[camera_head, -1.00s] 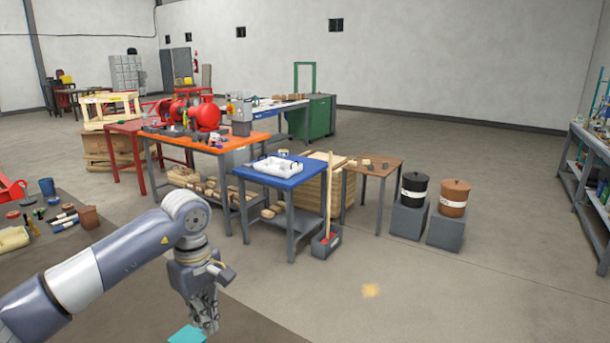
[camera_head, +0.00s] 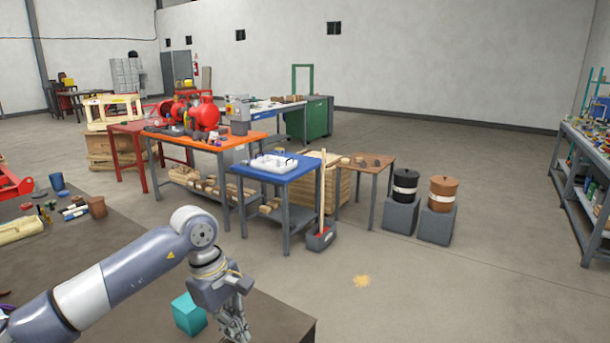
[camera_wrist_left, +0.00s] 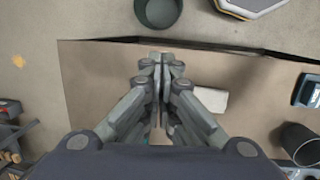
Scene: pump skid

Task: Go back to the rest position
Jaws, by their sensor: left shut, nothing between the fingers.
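My left arm reaches in from the lower left of the head view. My left gripper (camera_head: 236,326) points down near the right end of the dark table (camera_head: 275,315). In the left wrist view the left gripper (camera_wrist_left: 162,62) has its fingers together with nothing between them, above the brown tabletop (camera_wrist_left: 95,85). A teal block (camera_head: 188,314) stands on the table just left of the gripper in the head view. My right gripper is in neither view.
A blue table (camera_head: 290,172) with a white tray (camera_head: 272,164) and an orange bench (camera_head: 215,143) with a red pump stand ahead. Small items and a brown cup (camera_head: 97,207) lie at the table's left. A dark round container (camera_wrist_left: 158,10) is beyond the table edge.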

